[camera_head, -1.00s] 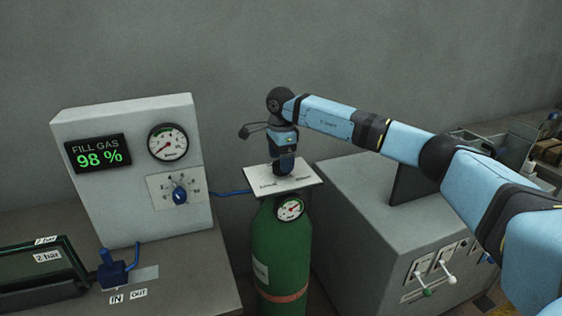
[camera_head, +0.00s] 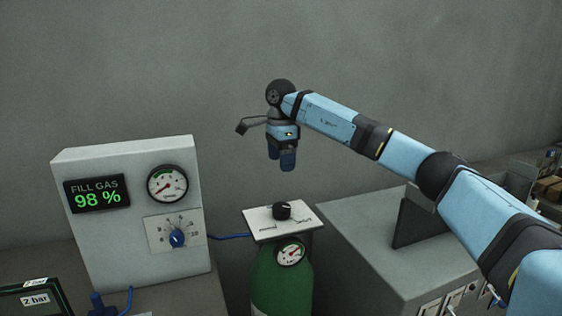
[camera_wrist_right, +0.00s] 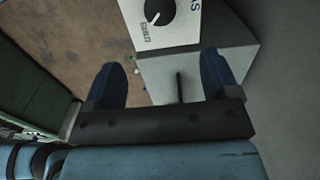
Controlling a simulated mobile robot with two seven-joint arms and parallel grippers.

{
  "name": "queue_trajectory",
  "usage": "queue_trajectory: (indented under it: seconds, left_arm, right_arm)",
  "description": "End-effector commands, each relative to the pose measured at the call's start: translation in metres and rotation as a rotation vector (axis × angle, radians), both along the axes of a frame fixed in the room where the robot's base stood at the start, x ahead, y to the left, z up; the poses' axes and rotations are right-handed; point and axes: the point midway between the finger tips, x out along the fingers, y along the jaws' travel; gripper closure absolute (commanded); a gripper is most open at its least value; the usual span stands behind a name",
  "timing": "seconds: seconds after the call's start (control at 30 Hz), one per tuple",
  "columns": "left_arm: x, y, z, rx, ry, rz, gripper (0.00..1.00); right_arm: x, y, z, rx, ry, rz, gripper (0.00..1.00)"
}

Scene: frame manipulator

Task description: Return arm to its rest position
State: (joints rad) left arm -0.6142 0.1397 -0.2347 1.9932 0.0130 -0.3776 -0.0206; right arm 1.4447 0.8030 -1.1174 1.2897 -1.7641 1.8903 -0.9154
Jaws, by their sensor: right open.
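My right gripper (camera_head: 281,160) hangs fingers down above the green gas cylinder (camera_head: 280,282), clear of it. In the right wrist view its two blue fingers (camera_wrist_right: 165,85) are spread apart with nothing between them. The black knob (camera_head: 282,210) sits on the white plate (camera_head: 262,226) on top of the cylinder, below the gripper. The knob also shows at the top of the right wrist view (camera_wrist_right: 160,11). My right arm reaches in from the right side. My left gripper is not in view.
A grey cabinet (camera_head: 385,260) with a dark upright plate (camera_head: 418,222) is at right, beneath my arm. Open space lies above the cylinder.

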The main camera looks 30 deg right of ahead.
Motion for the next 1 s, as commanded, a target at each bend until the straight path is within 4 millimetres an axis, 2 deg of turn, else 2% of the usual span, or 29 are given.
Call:
queue_trajectory:
  seconds: [0.3,0.37,0.43,0.47,0.57,0.63,0.73,0.8,0.9,1.0]
  left_arm:
    - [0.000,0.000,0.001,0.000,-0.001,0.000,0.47]
    - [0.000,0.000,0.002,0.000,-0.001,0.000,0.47]
    - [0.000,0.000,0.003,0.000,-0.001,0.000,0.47]
    - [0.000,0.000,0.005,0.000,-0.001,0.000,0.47]
    - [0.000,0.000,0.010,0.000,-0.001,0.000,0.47]
    - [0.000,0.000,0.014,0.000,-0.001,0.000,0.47]
    - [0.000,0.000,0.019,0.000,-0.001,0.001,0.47]
    - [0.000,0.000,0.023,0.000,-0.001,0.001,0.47]
    - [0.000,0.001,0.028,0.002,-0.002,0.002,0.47]
    - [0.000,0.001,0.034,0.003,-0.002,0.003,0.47]
  right_arm:
    - [0.000,0.001,-0.002,0.003,0.000,0.001,0.19]
    - [0.001,0.008,-0.008,0.021,0.001,0.007,0.19]
    - [0.001,0.025,-0.022,0.068,0.003,0.021,0.19]
    - [0.001,0.036,-0.031,0.100,0.005,0.029,0.19]
    - [-0.003,0.087,-0.070,0.255,0.020,0.048,0.19]
    - [-0.012,0.131,-0.099,0.405,0.041,0.046,0.19]
    - [-0.032,0.194,-0.133,0.641,0.090,0.006,0.19]
    - [-0.049,0.233,-0.149,0.806,0.138,-0.048,0.19]
    - [-0.075,0.282,-0.164,1.038,0.224,-0.158,0.19]
    - [-0.098,0.317,-0.171,1.258,0.329,-0.309,0.19]
